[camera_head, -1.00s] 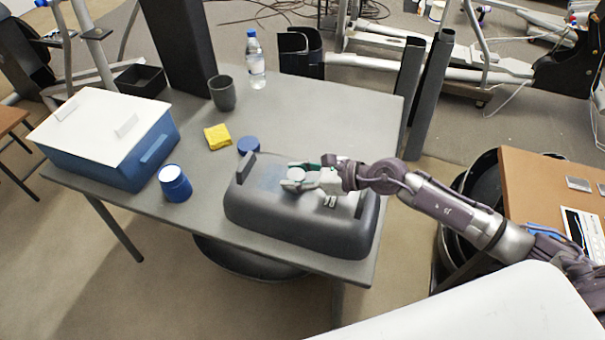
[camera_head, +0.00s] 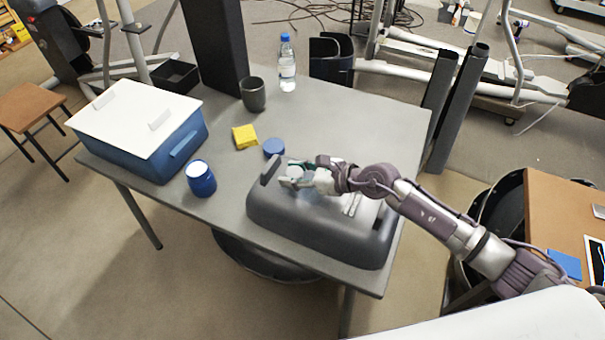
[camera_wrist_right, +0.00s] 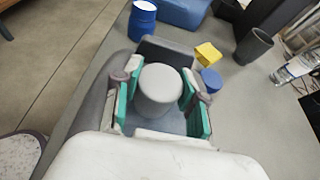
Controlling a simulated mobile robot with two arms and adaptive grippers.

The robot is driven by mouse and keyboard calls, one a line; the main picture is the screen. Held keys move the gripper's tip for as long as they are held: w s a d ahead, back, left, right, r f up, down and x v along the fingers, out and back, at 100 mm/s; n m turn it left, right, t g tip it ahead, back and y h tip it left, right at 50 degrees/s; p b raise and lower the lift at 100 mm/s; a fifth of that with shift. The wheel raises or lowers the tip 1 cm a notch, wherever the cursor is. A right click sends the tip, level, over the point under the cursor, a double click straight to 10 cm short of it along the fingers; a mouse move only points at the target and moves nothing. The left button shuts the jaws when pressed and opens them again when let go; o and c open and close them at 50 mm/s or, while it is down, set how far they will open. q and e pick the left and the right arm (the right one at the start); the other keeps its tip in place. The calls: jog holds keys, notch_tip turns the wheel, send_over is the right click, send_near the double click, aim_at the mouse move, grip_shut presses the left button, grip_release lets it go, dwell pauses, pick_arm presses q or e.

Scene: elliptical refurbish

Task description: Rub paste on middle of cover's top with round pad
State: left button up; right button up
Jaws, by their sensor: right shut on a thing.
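The cover (camera_head: 330,235) is a dark grey, rounded shell on the table, with a raised handle at each end. My right gripper (camera_head: 293,177) is over the left part of its top, close to the left handle. In the right wrist view my right gripper (camera_wrist_right: 162,82) is shut on a light grey round pad (camera_wrist_right: 158,92), held between green-lined fingers. A bluish smear of paste (camera_wrist_right: 172,122) shows on the cover's top beside the pad. The pad hides its own underside, so I cannot tell whether it touches the cover. My left gripper is not in view.
A blue jar (camera_head: 201,180), blue lid (camera_head: 273,147), yellow cloth (camera_head: 244,137), grey mug (camera_head: 252,95) and bottle (camera_head: 287,65) stand beyond or left of the cover. A blue box with a white lid (camera_head: 135,115) sits at the left. The table's back right is clear.

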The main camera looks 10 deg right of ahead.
aim_at(271, 168)
jog(key=shift+w+a+p, duration=0.2)
jog(key=shift+w+a, duration=0.35)
jog(key=shift+a, duration=0.3)
jog(key=shift+w+a+p, duration=0.2)
jog(key=shift+w+a, duration=0.35)
jog(key=shift+a, duration=0.3)
jog(key=shift+s+d+r, duration=0.1)
jog(key=shift+s+d, duration=0.4)
jog(key=shift+d, duration=0.25)
jog(key=shift+s+d, duration=0.45)
jog(key=shift+d, duration=0.25)
jog(key=shift+s+d, duration=0.5)
jog(key=shift+d, duration=0.25)
jog(key=shift+s+d, duration=0.45)
jog(key=shift+d, duration=0.25)
jog(key=shift+s+d+f+b, duration=0.25)
jog(key=shift+s+d+b, duration=0.4)
jog(key=shift+d, duration=0.3)
jog(key=shift+s+d, duration=0.3)
jog(key=shift+d, duration=0.15)
jog(key=shift+s+d+b, duration=0.7)
jog(key=shift+d, duration=0.25)
jog(key=shift+s+d+r, duration=0.1)
jog(key=shift+s+d, duration=0.2)
jog(key=shift+d, duration=0.15)
